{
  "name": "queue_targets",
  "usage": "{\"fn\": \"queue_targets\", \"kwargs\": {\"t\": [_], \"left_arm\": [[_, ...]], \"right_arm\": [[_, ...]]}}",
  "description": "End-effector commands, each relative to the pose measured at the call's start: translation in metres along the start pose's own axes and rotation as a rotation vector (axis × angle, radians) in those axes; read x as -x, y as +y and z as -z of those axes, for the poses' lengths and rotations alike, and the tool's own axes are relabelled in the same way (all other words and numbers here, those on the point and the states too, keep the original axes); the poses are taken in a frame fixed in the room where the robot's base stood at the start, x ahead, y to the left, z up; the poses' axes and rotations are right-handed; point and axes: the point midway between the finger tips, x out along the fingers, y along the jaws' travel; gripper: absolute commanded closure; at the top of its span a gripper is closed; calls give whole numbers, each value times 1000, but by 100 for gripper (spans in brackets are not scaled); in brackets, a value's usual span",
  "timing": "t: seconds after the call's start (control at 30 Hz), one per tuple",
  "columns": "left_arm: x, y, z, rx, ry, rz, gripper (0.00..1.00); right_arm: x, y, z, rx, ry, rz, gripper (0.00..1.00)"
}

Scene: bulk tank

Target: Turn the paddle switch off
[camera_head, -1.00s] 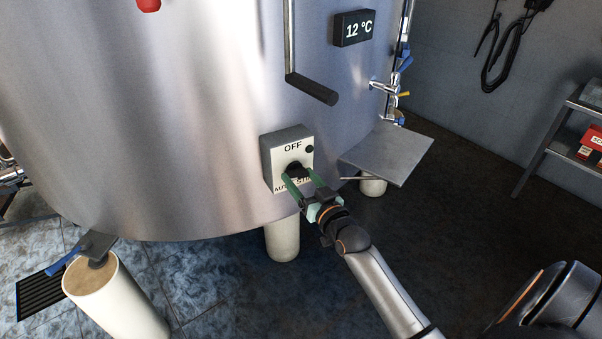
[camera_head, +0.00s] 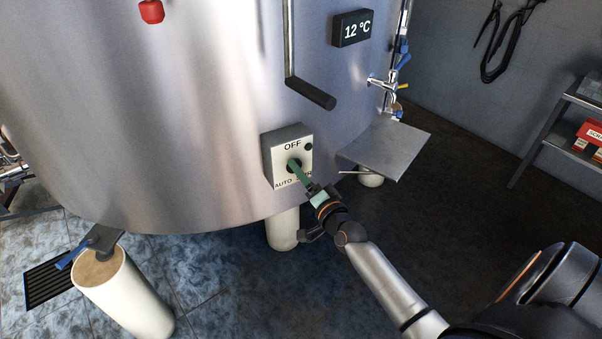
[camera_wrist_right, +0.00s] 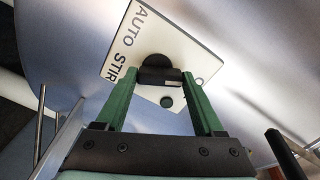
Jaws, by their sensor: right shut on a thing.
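The paddle switch is a black knob (camera_head: 292,164) on a pale box (camera_head: 306,174) fixed low on the steel tank. The box reads OFF at the top and AUTO STIR at the bottom. My right gripper (camera_head: 297,170) reaches it from the lower right and is shut on the knob. Its green fingers overlap in the head view and hide part of the knob. In the right wrist view, the black knob (camera_wrist_right: 158,62) lies between the two fingertips (camera_wrist_right: 160,82). Which label the paddle points at is unclear. My left gripper is not in view.
A metal shelf plate (camera_head: 385,147) juts out right of the box. A dark handle (camera_head: 311,94) hangs above, near a 12 °C display (camera_head: 351,28). Valves (camera_head: 392,85) line the tank's right side. A pale tank leg (camera_head: 283,228) stands below.

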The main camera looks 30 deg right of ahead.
Motion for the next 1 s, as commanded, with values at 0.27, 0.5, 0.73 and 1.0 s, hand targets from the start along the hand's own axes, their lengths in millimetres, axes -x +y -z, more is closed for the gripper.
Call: {"fn": "queue_targets", "kwargs": {"t": [0.27, 0.5, 0.73, 1.0], "left_arm": [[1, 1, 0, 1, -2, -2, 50], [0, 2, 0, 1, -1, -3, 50], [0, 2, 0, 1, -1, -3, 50], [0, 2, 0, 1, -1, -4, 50]], "right_arm": [[0, 0, 1, -234, -1, 0, 86], [0, 0, 1, -378, -1, 0, 86], [0, 0, 2, -451, -1, 0, 86], [0, 0, 2, -475, 0, 0, 86]]}}
